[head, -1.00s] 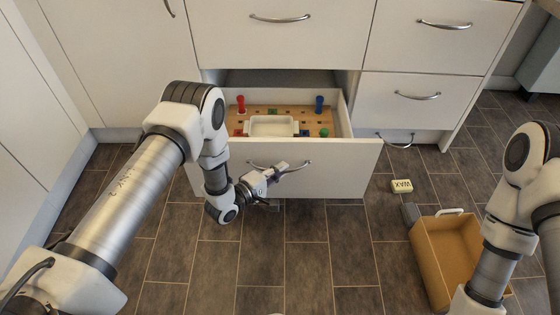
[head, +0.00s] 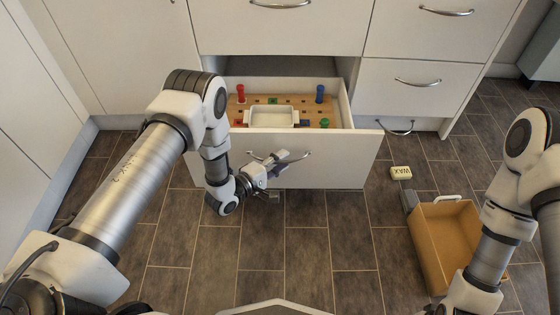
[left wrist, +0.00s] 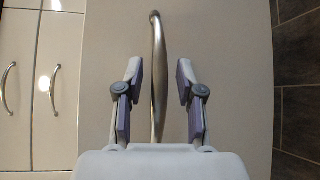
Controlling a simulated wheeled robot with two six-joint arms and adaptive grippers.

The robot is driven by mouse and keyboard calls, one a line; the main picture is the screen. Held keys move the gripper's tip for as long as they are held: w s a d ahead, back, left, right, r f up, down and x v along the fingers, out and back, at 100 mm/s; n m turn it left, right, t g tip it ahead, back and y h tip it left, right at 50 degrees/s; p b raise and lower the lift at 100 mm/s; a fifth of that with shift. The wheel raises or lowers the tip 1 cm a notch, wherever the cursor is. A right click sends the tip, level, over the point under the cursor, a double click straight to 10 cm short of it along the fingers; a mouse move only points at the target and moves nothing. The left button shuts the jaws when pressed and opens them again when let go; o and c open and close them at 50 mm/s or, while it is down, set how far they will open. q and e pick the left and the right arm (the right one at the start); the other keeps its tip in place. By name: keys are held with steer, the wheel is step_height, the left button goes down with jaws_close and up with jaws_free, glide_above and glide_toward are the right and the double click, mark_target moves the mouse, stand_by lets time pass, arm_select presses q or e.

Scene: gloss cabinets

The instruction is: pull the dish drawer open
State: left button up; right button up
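The dish drawer (head: 345,160) stands pulled out of the lower middle cabinet, its inside showing. In it are a pale wooden board (head: 288,103) with coloured pegs and blocks, and a white dish (head: 270,117). Its curved metal handle (left wrist: 158,85) runs upright through the left wrist view. My left gripper (head: 284,163) is at the drawer front by the handle. In the left wrist view its two fingers stand open, one on each side of the handle, with a visible gap on both sides. My right arm shows at the right edge, but its gripper is not in view.
An open tan box (head: 432,250) with a white handle stands on the tiled floor at right. The floor before the drawer is clear.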

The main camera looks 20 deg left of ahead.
arm_select(q)
steer(key=v, duration=1.2)
